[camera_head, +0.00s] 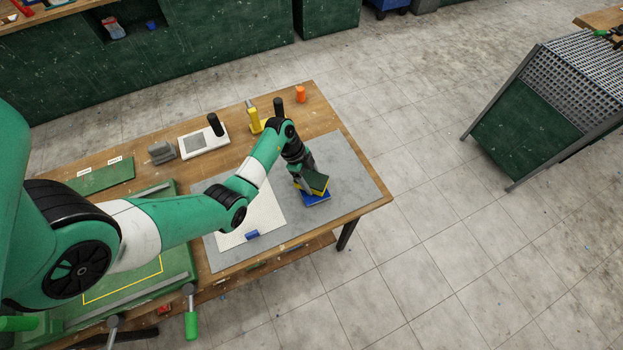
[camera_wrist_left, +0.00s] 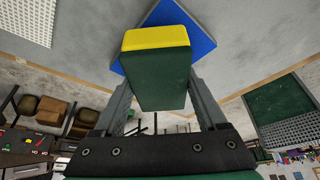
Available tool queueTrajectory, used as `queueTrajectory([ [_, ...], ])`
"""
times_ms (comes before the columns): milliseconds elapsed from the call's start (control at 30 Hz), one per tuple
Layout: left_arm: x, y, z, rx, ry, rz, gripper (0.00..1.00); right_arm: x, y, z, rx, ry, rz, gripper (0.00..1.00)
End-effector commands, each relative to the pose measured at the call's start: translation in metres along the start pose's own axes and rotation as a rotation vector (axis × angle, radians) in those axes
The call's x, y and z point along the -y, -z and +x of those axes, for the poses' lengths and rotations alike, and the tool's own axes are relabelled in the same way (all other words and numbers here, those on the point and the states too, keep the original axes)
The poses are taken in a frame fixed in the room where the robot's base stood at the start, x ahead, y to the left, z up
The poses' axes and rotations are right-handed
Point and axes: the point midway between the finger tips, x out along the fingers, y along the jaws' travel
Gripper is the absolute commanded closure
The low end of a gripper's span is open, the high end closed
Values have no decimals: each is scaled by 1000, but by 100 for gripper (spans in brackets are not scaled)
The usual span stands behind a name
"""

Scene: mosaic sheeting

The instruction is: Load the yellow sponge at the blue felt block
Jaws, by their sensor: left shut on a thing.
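The sponge (camera_wrist_left: 157,38), yellow with a dark green side, is between the fingers of my left gripper (camera_wrist_left: 158,95), which is shut on it. In the head view the sponge (camera_head: 316,183) shows tilted at the tip of my left arm. A flat blue square piece (camera_head: 318,198) lies on the grey mat directly beneath it; it also shows behind the sponge in the wrist view (camera_wrist_left: 203,42). I cannot tell whether sponge and square touch. A smaller blue block (camera_head: 252,235) lies at the white sheet's front edge; I cannot tell which blue piece is the felt one. My right gripper is not in view.
The grey mat (camera_head: 350,180) is bare to the right. A white sheet (camera_head: 265,215) lies left of the sponge. Along the table's back stand an orange cylinder (camera_head: 300,94), a yellow tool (camera_head: 254,122) and a white float with a black handle (camera_head: 202,141).

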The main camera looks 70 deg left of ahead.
Motion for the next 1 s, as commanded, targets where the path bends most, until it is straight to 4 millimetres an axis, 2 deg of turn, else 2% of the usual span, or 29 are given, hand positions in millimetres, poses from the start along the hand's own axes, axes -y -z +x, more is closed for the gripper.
queueTrajectory([
  [1000, 0, -4, 9, 0, 1, 1, 70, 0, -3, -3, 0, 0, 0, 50],
])
